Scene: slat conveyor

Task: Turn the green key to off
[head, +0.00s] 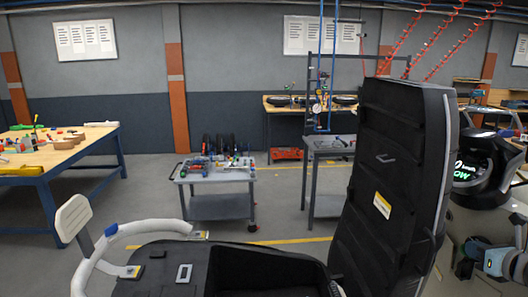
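I cannot make out the green key in the head view. A scooter-like vehicle fills the lower and right part. Its black dashboard (478,170) at the far right carries a lit display (466,174) with white and green characters. My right gripper (466,263) is at the lower right edge, below the dashboard and beside the vehicle's pale body. It is small and dark there, and I cannot tell whether its fingers are open or shut. My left gripper is not in view.
The vehicle's tall black seat (385,185) stands raised, hiding much behind it. A white curved rail (120,232) and pale backrest (73,217) are at lower left. Behind are a grey cart (217,177) with tools and a blue-legged wooden table (75,155). The floor between them is clear.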

